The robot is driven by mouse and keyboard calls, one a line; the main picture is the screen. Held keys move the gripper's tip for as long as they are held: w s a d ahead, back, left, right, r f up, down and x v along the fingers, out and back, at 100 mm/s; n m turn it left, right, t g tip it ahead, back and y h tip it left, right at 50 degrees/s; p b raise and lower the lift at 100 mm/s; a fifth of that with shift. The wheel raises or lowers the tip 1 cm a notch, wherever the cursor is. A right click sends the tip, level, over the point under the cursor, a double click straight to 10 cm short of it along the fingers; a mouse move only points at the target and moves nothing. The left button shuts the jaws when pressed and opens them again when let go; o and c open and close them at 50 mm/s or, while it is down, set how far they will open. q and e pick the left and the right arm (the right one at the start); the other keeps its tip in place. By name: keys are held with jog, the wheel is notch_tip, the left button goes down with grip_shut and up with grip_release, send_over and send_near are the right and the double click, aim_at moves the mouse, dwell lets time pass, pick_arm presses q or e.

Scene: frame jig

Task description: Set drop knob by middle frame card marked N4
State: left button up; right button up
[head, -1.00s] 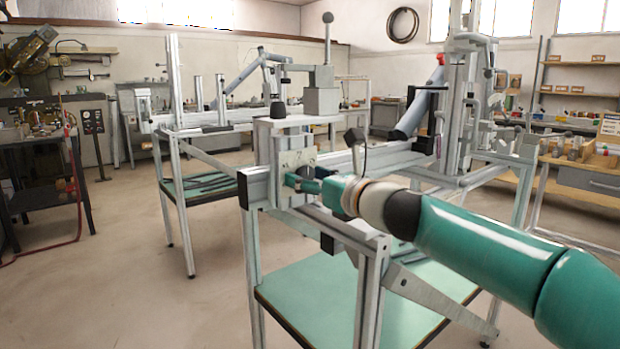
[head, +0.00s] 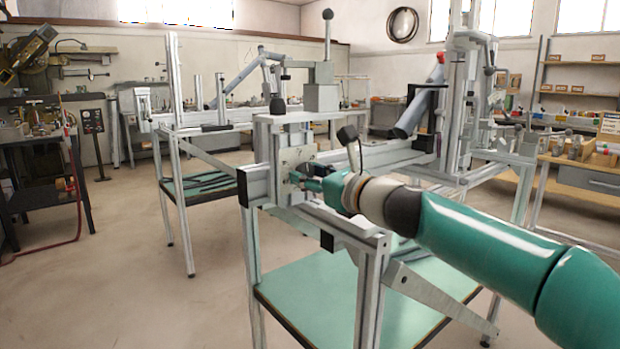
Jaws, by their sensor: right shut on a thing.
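My right gripper (head: 299,175) reaches in from the right to the pale plate (head: 297,156) on the near frame. It is shut on a small dark part at that plate, which I take to be the drop knob; the fingers hide most of it. A lever with a black ball (head: 347,134) stands just right of the plate, behind my wrist. No card marked N4 can be read. My left gripper is not in view.
The near metal frame stands over a green table (head: 300,290). A black knob (head: 278,106) and a tall ball-topped lever (head: 327,60) rise above the plate. A diagonal metal bar (head: 440,300) runs below my arm. Open floor (head: 120,270) lies to the left.

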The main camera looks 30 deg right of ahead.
jog(key=n+b, duration=0.1)
jog(key=n, duration=0.4)
jog(key=shift+f+n+b, duration=0.1)
jog(key=shift+n+b, duration=0.2)
jog(key=n+b, duration=0.1)
jog(key=n, duration=0.4)
jog(key=shift+b, duration=0.35)
jog(key=n+b, duration=0.4)
jog(key=n, duration=0.7)
jog(key=shift+w+f+n, duration=0.1)
jog(key=shift+w+n, duration=0.05)
jog(key=shift+n, duration=0.15)
jog(key=o, duration=1.1)
jog(key=shift+o, duration=0.2)
jog(key=shift+r, duration=0.2)
